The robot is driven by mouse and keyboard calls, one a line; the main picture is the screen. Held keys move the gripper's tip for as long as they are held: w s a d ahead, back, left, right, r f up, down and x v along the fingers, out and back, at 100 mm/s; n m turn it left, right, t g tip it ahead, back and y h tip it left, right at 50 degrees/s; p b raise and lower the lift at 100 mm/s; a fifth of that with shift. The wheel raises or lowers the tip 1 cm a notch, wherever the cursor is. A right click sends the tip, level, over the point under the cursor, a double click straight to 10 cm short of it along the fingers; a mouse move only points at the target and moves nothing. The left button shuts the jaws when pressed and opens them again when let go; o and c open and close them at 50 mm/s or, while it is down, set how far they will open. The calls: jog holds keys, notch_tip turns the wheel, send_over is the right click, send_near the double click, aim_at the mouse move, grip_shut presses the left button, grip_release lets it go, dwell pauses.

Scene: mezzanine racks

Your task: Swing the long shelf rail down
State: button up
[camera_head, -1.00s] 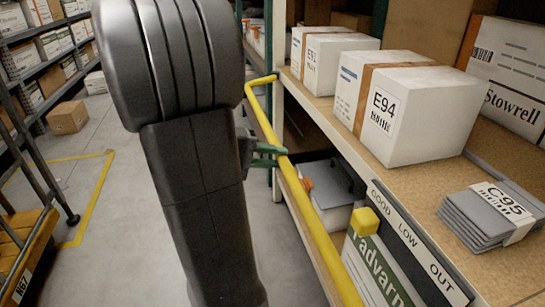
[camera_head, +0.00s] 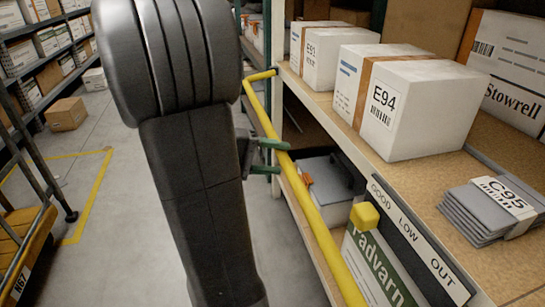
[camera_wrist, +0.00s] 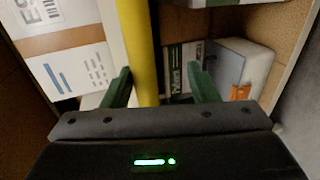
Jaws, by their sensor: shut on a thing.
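The long yellow shelf rail (camera_head: 311,209) runs along the front of the rack, below the shelf edge. Its far end bends toward the rack post. My gripper (camera_head: 268,157) has its green fingers at the rail, partly hidden behind my dark arm. In the wrist view my gripper (camera_wrist: 161,88) has one finger on each side of the rail (camera_wrist: 140,45). The rail lies close to the left finger, with a visible gap toward the right one. A GOOD, LOW, OUT strip (camera_head: 415,240) sits on the shelf front, with a yellow block (camera_head: 364,216) by its GOOD end.
White cartons, one marked E94 (camera_head: 419,108), and a grey stack marked C95 (camera_head: 490,211) stand on the shelf (camera_head: 408,182). A grey-lidded bin (camera_head: 330,190) sits below. A yellow cart (camera_head: 22,255) is at left. The aisle floor between is clear; a carton (camera_head: 66,114) lies farther back.

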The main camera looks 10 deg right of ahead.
jog(key=p+v, duration=0.4)
jog(key=v, duration=0.9)
jog(key=shift+a, duration=0.4)
jog(key=shift+r, duration=0.1)
jog(key=s+b+x, duration=0.1)
jog(key=b+x, duration=0.2)
jog(key=x, duration=0.8)
jog(key=shift+w+d, duration=0.2)
jog(key=shift+w, duration=0.35)
